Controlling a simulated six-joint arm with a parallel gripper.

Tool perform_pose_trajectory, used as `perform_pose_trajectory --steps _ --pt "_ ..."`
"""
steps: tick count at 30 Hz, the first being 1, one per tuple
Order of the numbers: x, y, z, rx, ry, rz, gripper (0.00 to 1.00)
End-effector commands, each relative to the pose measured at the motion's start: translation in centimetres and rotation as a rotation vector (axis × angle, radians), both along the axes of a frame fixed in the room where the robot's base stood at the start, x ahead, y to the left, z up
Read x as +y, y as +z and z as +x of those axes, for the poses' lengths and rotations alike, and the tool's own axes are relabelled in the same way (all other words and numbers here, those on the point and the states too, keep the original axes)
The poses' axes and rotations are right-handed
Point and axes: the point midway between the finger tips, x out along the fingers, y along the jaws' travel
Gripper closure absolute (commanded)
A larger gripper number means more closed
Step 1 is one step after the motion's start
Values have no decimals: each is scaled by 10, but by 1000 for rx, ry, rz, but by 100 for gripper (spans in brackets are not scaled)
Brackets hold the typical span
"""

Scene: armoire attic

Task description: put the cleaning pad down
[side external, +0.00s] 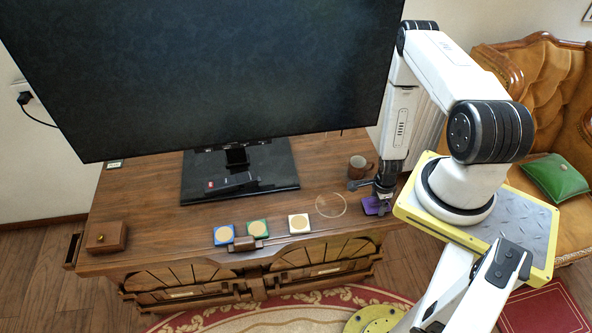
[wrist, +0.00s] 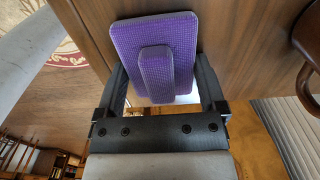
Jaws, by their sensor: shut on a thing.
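The cleaning pad (wrist: 183,37) is a purple textured slab with a raised grip bar of the same colour along its middle. In the side external view the pad (side external: 371,207) is at the right front corner of the wooden cabinet top, directly under my gripper (side external: 383,194). My gripper also shows in the wrist view (wrist: 163,92), with its two dark fingers on either side of the pad, and it is shut on the pad. I cannot tell whether the pad's underside touches the wood.
A brown mug (side external: 358,167) stands close behind my gripper. A clear round disc (side external: 330,205) and several coaster-like tiles, one of them white (side external: 299,224), lie to the left. A large television (side external: 215,70) stands behind, and a small wooden box (side external: 106,237) is at far left.

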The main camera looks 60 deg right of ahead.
Motion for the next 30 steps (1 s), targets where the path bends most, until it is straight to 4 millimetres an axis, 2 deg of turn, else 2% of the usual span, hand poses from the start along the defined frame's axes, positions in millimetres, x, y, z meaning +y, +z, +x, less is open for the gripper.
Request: perform_pose_trajectory --steps 9,10,22,30 --pt "0 -7 0 1 0 1 85" --pt "0 -7 0 1 0 1 1" --pt "0 -3 0 -1 0 -1 0" --pt "-1 19 1 -1 0 -1 0"
